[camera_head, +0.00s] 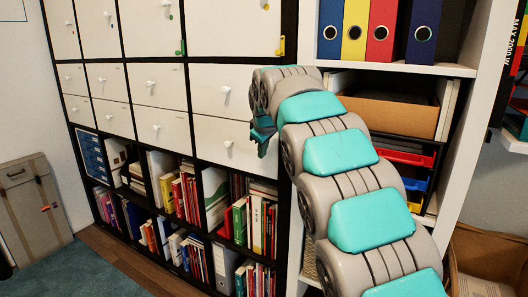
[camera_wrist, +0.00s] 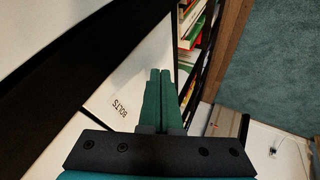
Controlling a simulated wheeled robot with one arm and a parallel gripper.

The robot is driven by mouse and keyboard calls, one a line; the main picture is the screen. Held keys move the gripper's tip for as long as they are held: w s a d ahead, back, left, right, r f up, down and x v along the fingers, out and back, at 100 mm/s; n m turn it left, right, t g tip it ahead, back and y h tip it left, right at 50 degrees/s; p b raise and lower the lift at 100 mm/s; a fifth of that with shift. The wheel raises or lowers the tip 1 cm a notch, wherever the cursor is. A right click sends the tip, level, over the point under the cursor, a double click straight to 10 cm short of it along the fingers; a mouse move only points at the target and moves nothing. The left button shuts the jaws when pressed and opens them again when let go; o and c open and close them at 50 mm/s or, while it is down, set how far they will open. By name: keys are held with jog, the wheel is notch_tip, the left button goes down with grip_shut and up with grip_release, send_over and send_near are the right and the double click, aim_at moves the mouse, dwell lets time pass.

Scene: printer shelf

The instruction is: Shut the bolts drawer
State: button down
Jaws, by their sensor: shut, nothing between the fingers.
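A white drawer front (camera_wrist: 105,100) with the printed label BOLTS shows in the wrist view, beside and behind my fingers. In the head view it seems to be the lower right drawer front (camera_head: 213,150) with a white knob, just above the book compartments; its label is not readable there. It looks about flush with its neighbours, but I cannot tell whether a small gap is left. My gripper (camera_head: 262,142) is shut and empty, at the right end of this front. Its fingertips (camera_wrist: 159,72) lie together. Whether they touch the front is unclear.
More white drawers (camera_head: 160,125) with knobs fill the unit to the left and above. Books (camera_head: 255,225) stand in open compartments below. At right, a shelf holds coloured binders (camera_head: 355,30) and a cardboard box (camera_head: 395,105). A grey case (camera_head: 32,205) leans at the far left.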

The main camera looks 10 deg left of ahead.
jog(key=s+r+b, duration=0.1)
jog(key=s+r, duration=0.7)
jog(key=s+d+f+m+g+h, duration=0.1)
jog(key=s+d+f+m+g, duration=0.15)
jog(key=s+d+f, duration=0.65)
jog(key=s+d+f+m+g+h, duration=0.15)
jog(key=s+d+f+m, duration=0.3)
jog(key=s+d, duration=0.45)
jog(key=s+d+f+m+g, duration=0.1)
jog(key=s+d+f, duration=0.1)
jog(key=s+f, duration=0.4)
jog(key=s+d+f+m+g, duration=0.2)
jog(key=s+f, duration=0.4)
jog(key=s, duration=0.6)
jog(key=s+d+f+m+g, duration=0.2)
jog(key=s+d+f, duration=0.2)
jog(key=s, duration=0.5)
jog(key=shift+f, duration=0.9)
jog(key=shift+s+d+y, duration=0.1)
jog(key=shift+y, duration=0.15)
